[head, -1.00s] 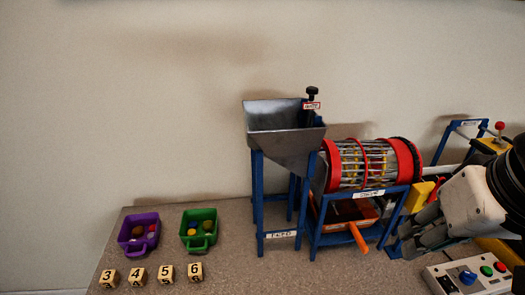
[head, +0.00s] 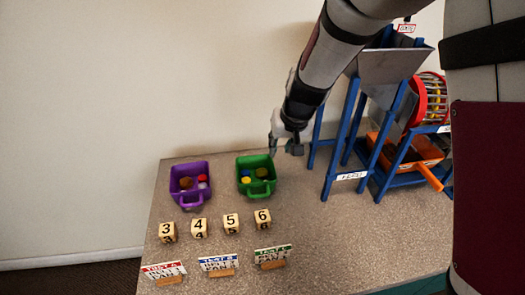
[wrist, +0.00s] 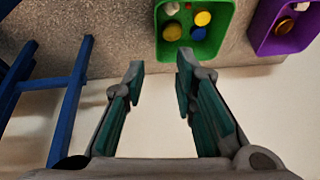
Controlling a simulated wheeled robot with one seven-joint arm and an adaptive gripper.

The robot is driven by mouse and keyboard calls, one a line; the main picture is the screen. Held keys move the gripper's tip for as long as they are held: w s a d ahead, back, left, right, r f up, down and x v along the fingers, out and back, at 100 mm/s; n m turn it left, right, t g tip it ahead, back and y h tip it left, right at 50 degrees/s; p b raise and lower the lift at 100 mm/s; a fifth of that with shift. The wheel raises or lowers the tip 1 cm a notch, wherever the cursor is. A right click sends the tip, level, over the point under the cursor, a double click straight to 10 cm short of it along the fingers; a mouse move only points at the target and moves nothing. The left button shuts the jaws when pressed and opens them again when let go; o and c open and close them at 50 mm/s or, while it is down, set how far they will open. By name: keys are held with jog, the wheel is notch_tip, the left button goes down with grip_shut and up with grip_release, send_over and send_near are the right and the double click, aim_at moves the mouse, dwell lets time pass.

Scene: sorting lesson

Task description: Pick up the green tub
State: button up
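The green tub (head: 262,189) stands upright on the table, its handle toward the front, with several small coloured pieces inside. In the wrist view the green tub (wrist: 212,48) lies just beyond the fingertips, ahead and slightly right, partly cut off by the top edge. My gripper (head: 285,148) is behind and slightly right of the tub, near the wall side of the table. In the wrist view my gripper (wrist: 160,66) is open, with nothing between the fingers.
A purple tub (head: 189,192) stands left of the green one. Numbered blocks (head: 231,223) and small signs (head: 220,266) stand in front. The blue-framed hopper (head: 388,65) is close on the right, with an orange tray (head: 410,150) beneath the drum (head: 430,100).

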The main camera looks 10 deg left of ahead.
jog(key=b, duration=0.2)
send_near(274, 169)
jog(key=x, duration=0.3)
jog(key=w+x, duration=0.1)
jog(key=x, duration=0.1)
jog(key=shift+a, duration=0.35)
jog(key=shift+d+b+x, duration=0.15)
jog(key=shift+b+x, duration=0.35)
jog(key=shift+x, duration=0.8)
jog(key=shift+d+b+x, duration=0.15)
jog(key=shift+b+x, duration=0.35)
jog(key=shift+x, duration=0.8)
jog(key=shift+s+f, duration=0.1)
jog(key=shift+f, duration=0.25)
grip_shut()
